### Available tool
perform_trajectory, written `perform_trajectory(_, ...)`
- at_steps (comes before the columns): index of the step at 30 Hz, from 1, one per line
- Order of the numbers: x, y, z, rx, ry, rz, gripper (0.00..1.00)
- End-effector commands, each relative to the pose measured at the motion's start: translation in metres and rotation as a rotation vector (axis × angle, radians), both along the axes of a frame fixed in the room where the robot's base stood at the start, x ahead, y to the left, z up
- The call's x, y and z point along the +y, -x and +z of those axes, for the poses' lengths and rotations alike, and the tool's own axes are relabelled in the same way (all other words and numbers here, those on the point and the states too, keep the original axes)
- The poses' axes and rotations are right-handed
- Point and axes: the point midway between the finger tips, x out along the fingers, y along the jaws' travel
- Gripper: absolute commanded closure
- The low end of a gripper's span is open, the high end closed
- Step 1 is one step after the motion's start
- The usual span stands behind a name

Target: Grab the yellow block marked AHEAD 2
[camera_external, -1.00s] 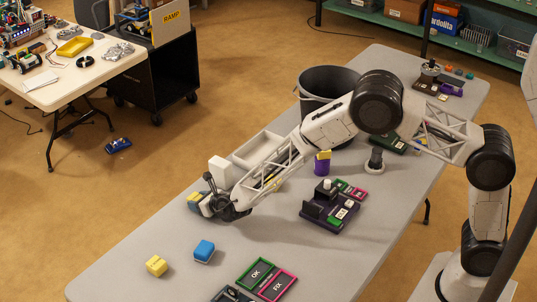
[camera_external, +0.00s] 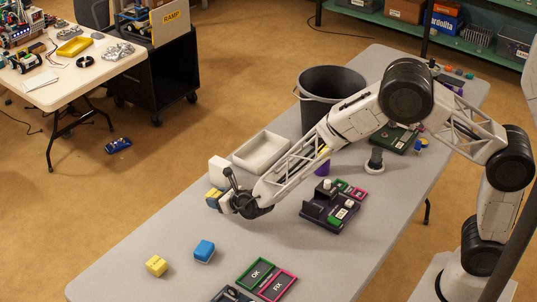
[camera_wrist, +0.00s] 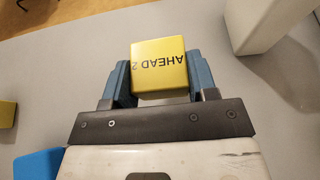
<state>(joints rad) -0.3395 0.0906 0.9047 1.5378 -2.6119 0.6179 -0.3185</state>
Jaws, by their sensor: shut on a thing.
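The yellow block marked AHEAD 2 (camera_wrist: 159,68) is between the two blue fingers of my gripper (camera_wrist: 158,85) in the wrist view, with its lettering upside down. My gripper is shut on it. In the external view the yellow block (camera_external: 213,196) shows partly behind my gripper (camera_external: 222,203), close to the white block; whether it touches the table cannot be told.
A white block (camera_external: 219,170) and a pale tray (camera_external: 262,152) stand just behind. Another yellow block (camera_external: 156,265) and a blue block (camera_external: 204,251) lie nearer the front. A dark bin (camera_external: 330,88) and a purple device (camera_external: 330,207) are to the right. The table's front left is mostly clear.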

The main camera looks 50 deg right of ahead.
Motion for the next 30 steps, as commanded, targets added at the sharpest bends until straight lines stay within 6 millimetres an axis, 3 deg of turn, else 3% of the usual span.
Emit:
perform_trajectory(6,-0.009,0.033,0.005,-0.001,-0.001,0.000,0.72)
perform_trajectory(15,-0.019,0.067,0.007,0.000,0.000,0.000,0.72)
perform_trajectory(30,-0.023,0.080,0.008,-0.001,-0.001,0.000,0.72)
